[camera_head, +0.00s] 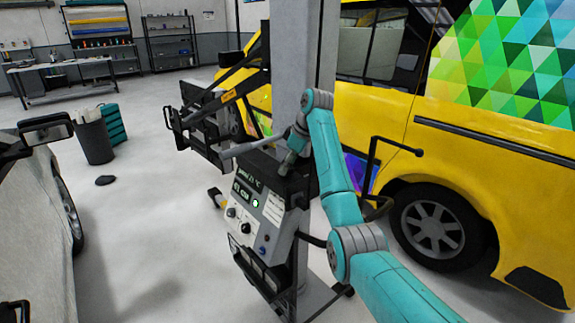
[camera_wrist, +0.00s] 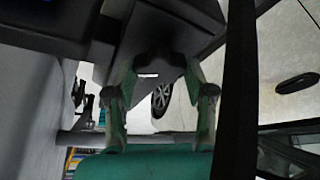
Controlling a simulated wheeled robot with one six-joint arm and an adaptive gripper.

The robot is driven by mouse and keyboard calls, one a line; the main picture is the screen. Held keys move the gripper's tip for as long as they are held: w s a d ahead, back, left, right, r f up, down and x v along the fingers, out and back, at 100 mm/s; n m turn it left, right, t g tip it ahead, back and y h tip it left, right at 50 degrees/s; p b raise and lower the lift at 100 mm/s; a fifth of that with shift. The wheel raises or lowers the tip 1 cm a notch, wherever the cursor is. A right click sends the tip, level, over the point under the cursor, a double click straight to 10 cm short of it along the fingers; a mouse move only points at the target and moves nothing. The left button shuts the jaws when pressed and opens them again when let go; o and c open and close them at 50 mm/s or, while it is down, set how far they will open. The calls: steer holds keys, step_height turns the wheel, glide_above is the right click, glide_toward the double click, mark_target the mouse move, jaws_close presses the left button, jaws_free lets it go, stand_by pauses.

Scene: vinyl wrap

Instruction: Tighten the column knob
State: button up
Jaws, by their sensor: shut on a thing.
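The column knob (camera_wrist: 160,66) is a dark, lobed knob in the middle of the wrist view, under a dark housing. The two green fingers of my gripper (camera_wrist: 160,78) are closed on it, one on each side. In the head view my gripper (camera_head: 289,158) is at the top of the control box (camera_head: 250,207), which is mounted on the grey column (camera_head: 293,50). The knob itself is hidden there by my gripper and the box's dark top.
A yellow van (camera_head: 470,165) with a patterned wrap (camera_head: 515,55) stands close on the right. Black arms and brackets (camera_head: 205,115) stick out by the column. A light car (camera_head: 35,225) is at left. A bin (camera_head: 95,138) stands behind it. Floor between is mostly clear.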

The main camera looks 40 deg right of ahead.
steer(key=shift+f+m, duration=0.1)
steer(key=shift+m, duration=0.2)
steer(key=m+h, duration=0.1)
steer(key=m, duration=0.1)
steer(key=m+h, duration=0.1)
steer(key=m, duration=0.2)
steer(key=shift+a, duration=0.2)
steer(key=m+h, duration=0.1)
steer(key=m, duration=0.2)
steer(key=m+h, duration=0.1)
steer(key=m, duration=0.2)
steer(key=shift+a+m+h, duration=0.2)
steer(key=shift+m+h, duration=0.1)
steer(key=shift+m, duration=0.1)
steer(key=m+g, duration=0.1)
steer(key=m, duration=0.2)
steer(key=m+g+h, duration=0.1)
steer(key=m, duration=0.2)
steer(key=shift+w+a+h, duration=0.1)
steer(key=shift+w+h, duration=0.05)
steer(key=shift+h, duration=0.15)
steer(key=m+g, duration=0.1)
steer(key=m, duration=0.4)
steer(key=shift+w+m+g+h, duration=0.1)
steer(key=shift+m+g+h, duration=0.2)
steer(key=shift+g, duration=0.1)
steer(key=o, duration=1.2)
steer(key=shift+c, duration=0.2)
